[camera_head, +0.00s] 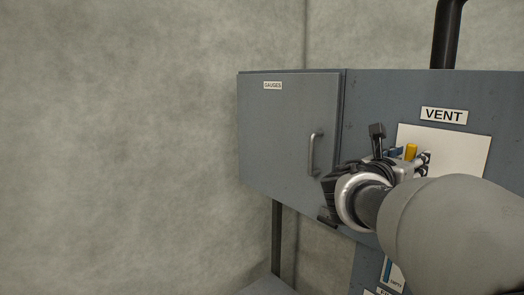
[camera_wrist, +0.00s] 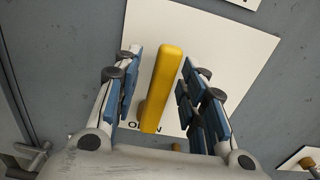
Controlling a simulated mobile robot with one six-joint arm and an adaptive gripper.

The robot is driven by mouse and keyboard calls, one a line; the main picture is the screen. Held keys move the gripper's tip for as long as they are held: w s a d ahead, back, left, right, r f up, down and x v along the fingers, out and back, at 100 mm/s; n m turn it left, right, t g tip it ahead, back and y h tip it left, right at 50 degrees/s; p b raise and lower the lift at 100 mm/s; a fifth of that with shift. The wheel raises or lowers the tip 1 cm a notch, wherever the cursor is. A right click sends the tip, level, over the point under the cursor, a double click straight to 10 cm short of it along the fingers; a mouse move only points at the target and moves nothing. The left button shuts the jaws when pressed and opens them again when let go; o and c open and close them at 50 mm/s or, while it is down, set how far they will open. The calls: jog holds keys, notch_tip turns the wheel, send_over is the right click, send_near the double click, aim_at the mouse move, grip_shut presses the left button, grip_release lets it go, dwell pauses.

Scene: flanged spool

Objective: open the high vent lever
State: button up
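The vent lever is a yellow bar (camera_wrist: 163,85) in front of a white plate (camera_wrist: 225,45), which is partly labelled near its lower edge. In the wrist view the lever stands between the two blue-padded fingers of my gripper (camera_wrist: 160,95), with a gap on each side. My gripper is open. In the head view only the yellow tip of the lever (camera_head: 411,151) shows beside my gripper (camera_head: 392,150); my arm hides the rest and part of the white plate (camera_head: 460,150). The VENT label (camera_head: 443,115) is above the plate.
A grey cabinet door (camera_head: 285,125) labelled GAUGES, with a metal handle (camera_head: 315,153), is shut to the left of my gripper. A dark pipe (camera_head: 446,35) rises above the panel. Another white plate (camera_wrist: 303,162) with a brass-coloured part is at the wrist view's lower right.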

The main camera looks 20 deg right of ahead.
jog(key=v, duration=1.1)
jog(key=shift+s+a, duration=0.2)
jog(key=shift+a, duration=0.05)
jog(key=s+a+f+m+g+y+b, duration=0.1)
jog(key=s+a+f+m+y+b, duration=0.25)
jog(key=f, duration=0.65)
jog(key=s+f+m+g+y+b, duration=0.1)
jog(key=s+f+m+b, duration=0.4)
jog(key=f, duration=0.6)
jog(key=s+a+f+m+g+y+b, duration=0.1)
jog(key=a+f+m+y+b, duration=0.15)
jog(key=f+b, duration=0.55)
jog(key=s+a+f+m+y+b, duration=0.3)
jog(key=a+f, duration=0.6)
jog(key=f, duration=0.4)
jog(key=s+a+f+m+y+b, duration=0.3)
jog(key=a+f+m+y+b, duration=0.3)
jog(key=f, duration=0.7)
jog(key=a+m+b, duration=0.2)
jog(key=a+b, duration=0.1)
jog(key=shift+m+t+y, duration=0.3)
jog(key=shift+t, duration=0.1)
jog(key=shift+s+d+f, duration=0.1)
jog(key=shift+f, duration=0.05)
jog(key=shift+c, duration=0.5)
